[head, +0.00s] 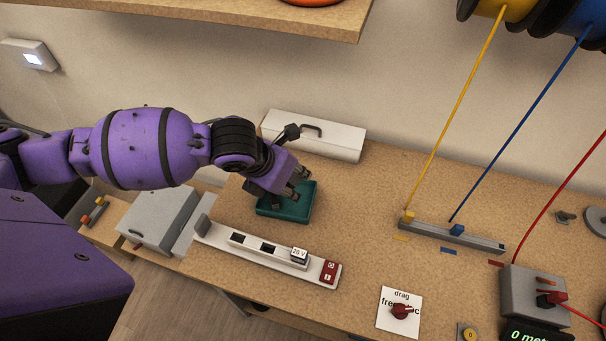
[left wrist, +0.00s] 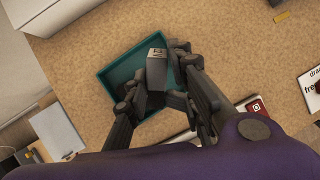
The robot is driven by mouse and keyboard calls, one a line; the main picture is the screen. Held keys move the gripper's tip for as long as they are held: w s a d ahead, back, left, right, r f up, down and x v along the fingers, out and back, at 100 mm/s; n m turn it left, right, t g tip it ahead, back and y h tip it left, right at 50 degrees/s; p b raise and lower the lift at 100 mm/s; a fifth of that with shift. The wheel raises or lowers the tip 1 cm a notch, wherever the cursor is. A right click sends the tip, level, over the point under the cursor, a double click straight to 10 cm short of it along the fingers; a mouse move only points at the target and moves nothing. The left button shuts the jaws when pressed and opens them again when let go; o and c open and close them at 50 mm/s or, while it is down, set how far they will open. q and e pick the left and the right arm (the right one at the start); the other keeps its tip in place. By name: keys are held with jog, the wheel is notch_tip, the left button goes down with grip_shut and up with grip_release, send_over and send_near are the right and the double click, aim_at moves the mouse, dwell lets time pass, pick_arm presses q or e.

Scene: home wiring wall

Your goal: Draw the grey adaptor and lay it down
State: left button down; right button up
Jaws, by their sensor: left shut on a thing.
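My left gripper (head: 292,195) is over the teal tray (head: 268,211) on the bench. In the left wrist view, the left gripper (left wrist: 163,82) is shut on a grey adaptor (left wrist: 156,68), a small block with dark lettering on its light end. The adaptor is over the inside of the tray (left wrist: 112,72); I cannot tell whether it touches the floor. In the head view the fingers hide it. The white socket strip (head: 220,234) lies in front of the tray, with two dark open sockets and a white adaptor marked 20 V (head: 299,255) seated in it. My right gripper is not in view.
A white box with a dark handle (head: 330,139) stands behind the tray. A grey box (head: 160,216) is at the left. A grey rail (head: 470,238) with yellow and blue wires is at the right. Bench right of the tray is clear.

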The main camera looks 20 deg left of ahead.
aim_at(294, 187)
pick_arm(q)
jog(key=shift+w+d+f+m+h, duration=0.2)
jog(key=shift+f+m+h, duration=0.1)
jog(key=shift+m, duration=0.35)
jog(key=shift+w+d+f+m+h, duration=0.1)
jog(key=shift+w+f+m+h, duration=0.15)
jog(key=shift+m, duration=0.4)
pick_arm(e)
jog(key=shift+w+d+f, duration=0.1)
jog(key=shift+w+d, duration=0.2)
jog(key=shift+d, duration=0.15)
